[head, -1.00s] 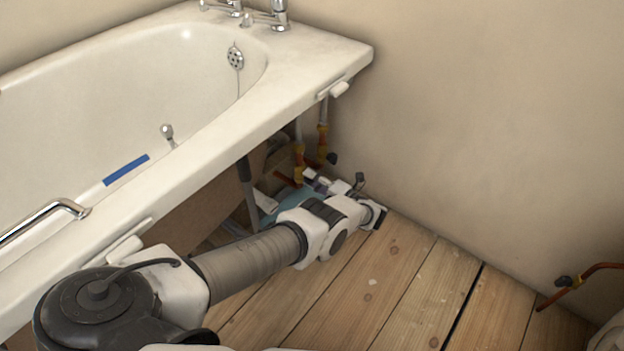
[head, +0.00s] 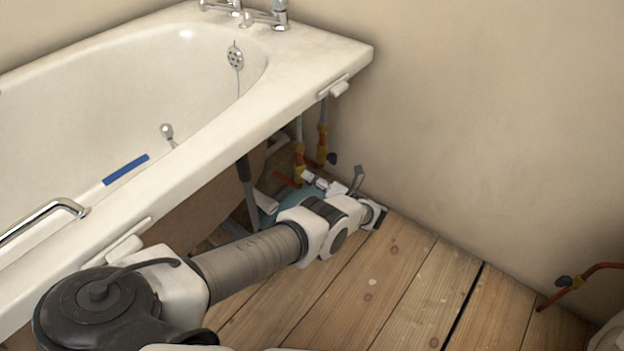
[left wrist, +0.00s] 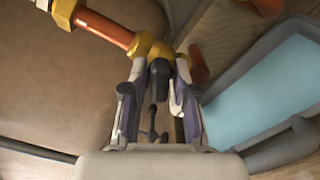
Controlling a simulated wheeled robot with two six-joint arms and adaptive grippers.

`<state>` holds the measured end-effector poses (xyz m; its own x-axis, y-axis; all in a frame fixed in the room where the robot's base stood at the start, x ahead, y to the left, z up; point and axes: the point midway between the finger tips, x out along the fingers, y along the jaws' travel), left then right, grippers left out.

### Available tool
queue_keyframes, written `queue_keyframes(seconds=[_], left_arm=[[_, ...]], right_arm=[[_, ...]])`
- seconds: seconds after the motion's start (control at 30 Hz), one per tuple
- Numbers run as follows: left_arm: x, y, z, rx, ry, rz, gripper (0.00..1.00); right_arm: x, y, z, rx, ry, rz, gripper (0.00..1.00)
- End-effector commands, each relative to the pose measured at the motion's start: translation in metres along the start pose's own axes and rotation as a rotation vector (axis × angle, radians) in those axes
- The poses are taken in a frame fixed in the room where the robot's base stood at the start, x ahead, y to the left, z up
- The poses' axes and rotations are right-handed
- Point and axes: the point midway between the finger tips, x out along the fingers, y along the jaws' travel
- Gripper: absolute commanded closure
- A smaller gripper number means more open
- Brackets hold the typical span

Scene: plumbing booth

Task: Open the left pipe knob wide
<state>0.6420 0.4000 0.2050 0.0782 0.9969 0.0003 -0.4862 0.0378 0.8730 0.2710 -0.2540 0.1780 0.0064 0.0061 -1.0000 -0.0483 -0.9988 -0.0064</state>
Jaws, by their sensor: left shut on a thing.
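The left pipe (head: 299,152) rises under the bath's far end with a yellow fitting (left wrist: 152,48). Its dark knob (left wrist: 158,80) shows in the left wrist view, between the two fingers of my left gripper (left wrist: 160,70). The gripper is shut on this knob. In the head view my left gripper (head: 308,178) reaches to the foot of the left pipe, and the gripper hides the knob there. The right pipe (head: 322,140) stands close by, with a dark knob (head: 332,158) clear of the gripper. My right gripper is not in view.
The white bath (head: 200,165) overhangs the pipes on the left. The beige wall (head: 470,120) is close behind them. A blue-topped grey object (left wrist: 265,85) lies beside the gripper. The wooden floor (head: 400,280) is open to the right, with another orange pipe (head: 597,268) at far right.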

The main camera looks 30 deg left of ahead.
Motion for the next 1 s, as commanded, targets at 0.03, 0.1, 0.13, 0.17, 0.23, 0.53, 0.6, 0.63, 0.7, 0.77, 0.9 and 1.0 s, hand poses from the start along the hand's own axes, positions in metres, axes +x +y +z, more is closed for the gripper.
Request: queue_keyframes(seconds=[0.03,0.1,0.13,0.17,0.23,0.53,0.6,0.63,0.7,0.77,0.9,1.0], left_arm=[[0.0006,-0.0001,0.0000,-0.043,0.000,0.000,1.00],[0.0006,0.0000,0.0001,-0.109,0.000,0.000,1.00],[0.0006,0.0000,0.0001,-0.138,0.000,0.000,1.00],[0.0006,0.0000,0.0001,-0.167,0.000,0.000,1.00],[0.0006,0.0001,0.0003,-0.234,0.000,0.000,1.00],[0.0008,0.0001,0.0001,-0.518,0.000,0.000,1.00],[0.0008,0.0001,0.0001,-0.582,0.000,0.000,1.00],[0.0008,0.0001,0.0001,-0.609,0.000,0.000,1.00],[0.0008,0.0001,0.0001,-0.670,0.000,0.000,1.00],[0.0009,0.0001,0.0002,-0.718,0.000,0.000,1.00],[0.0009,0.0003,0.0005,-0.815,0.000,0.000,1.00],[0.0009,0.0001,0.0003,-0.868,0.000,0.000,1.00]], right_arm=[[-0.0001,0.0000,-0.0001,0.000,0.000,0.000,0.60],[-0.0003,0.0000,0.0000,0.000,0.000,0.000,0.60],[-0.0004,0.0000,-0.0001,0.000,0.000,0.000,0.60],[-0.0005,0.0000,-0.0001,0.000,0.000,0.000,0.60],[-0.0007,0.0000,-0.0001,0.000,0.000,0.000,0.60],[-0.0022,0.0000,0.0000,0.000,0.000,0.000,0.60],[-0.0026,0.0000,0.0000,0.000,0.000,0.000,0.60],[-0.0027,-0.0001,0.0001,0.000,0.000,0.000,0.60],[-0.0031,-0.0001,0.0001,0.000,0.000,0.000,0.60],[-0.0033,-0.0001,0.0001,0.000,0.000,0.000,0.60],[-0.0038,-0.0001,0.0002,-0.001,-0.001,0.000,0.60],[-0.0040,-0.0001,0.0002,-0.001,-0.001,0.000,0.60]])
